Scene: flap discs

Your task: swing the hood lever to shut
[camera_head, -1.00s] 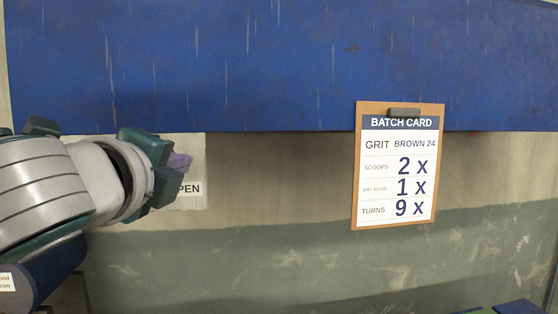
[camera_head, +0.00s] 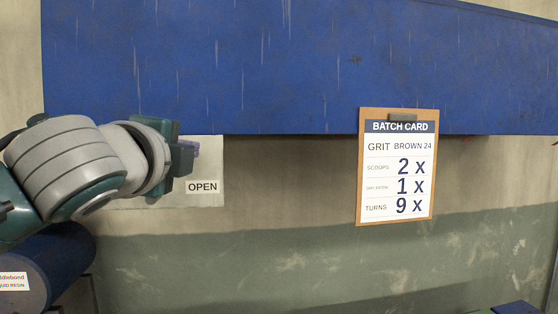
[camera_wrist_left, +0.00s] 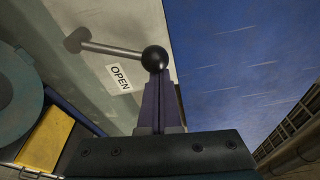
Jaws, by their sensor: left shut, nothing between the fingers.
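The hood lever shows in the left wrist view as a grey rod (camera_wrist_left: 112,49) with a black ball knob (camera_wrist_left: 155,58), running from a round pivot at upper left. My left gripper (camera_head: 190,158) is in front of the pale plate (camera_head: 212,160) in the head view. Its purple fingers (camera_wrist_left: 161,98) are shut and empty, with their tips at the knob; I cannot tell whether they touch it. An OPEN label (camera_head: 203,187) is on the plate. The lever is hidden behind my gripper in the head view. My right gripper is not in view.
The blue hood (camera_head: 270,70) spans the top of the head view. A batch card on a clipboard (camera_head: 397,218) hangs at its lower edge. A blue resin drum (camera_head: 62,262) is at lower left. The wall between plate and card is clear.

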